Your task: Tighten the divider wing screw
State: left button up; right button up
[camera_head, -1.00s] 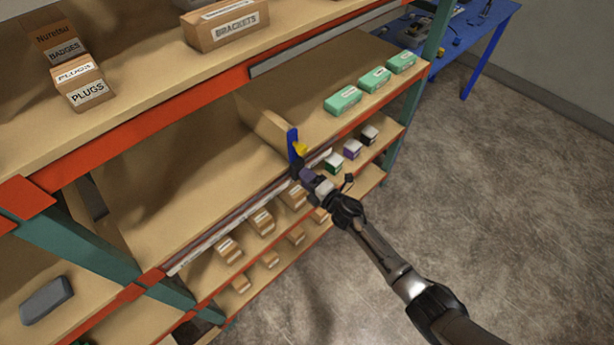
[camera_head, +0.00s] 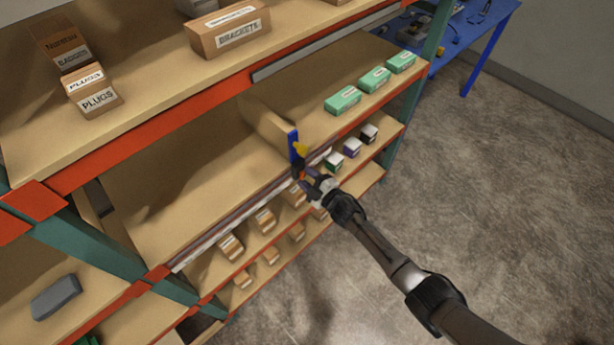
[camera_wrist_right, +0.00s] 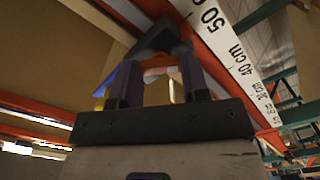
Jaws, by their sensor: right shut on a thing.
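The wooden divider (camera_head: 268,126) stands on the middle shelf, with a blue bracket (camera_head: 292,143) and a yellow part (camera_head: 300,150) at its front end. My right gripper (camera_head: 301,177) is at the shelf's front edge, just below the bracket. In the right wrist view its two dark purple fingers (camera_wrist_right: 158,82) are shut on a small orange piece, the wing screw (camera_wrist_right: 156,72). The fingers hide much of the screw, and its tightness cannot be told. Blue and yellow parts show left of the fingers there. My left gripper is not in view.
A ruler strip (camera_wrist_right: 225,45) runs along the shelf edge close to the fingers. Green boxes (camera_head: 343,100) stand right of the divider; small cartons (camera_head: 265,219) fill the shelf below. The upper shelf's red beam (camera_head: 150,127) lies above. Open floor is at right.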

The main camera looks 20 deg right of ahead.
jog(key=shift+r+m, duration=0.2)
jog(key=shift+m, duration=0.1)
dwell(0.4)
jog(key=o, duration=0.8)
jog(key=shift+s+d+f, duration=0.1)
jog(key=shift+d, duration=0.05)
jog(key=shift+c, duration=0.2)
jog(key=shift+o, duration=0.9)
jog(key=shift+f, duration=0.1)
jog(key=v, duration=1.3)
jog(key=shift+s+p, duration=0.3)
jog(key=shift+s, duration=0.05)
jog(key=shift+d, duration=0.1)
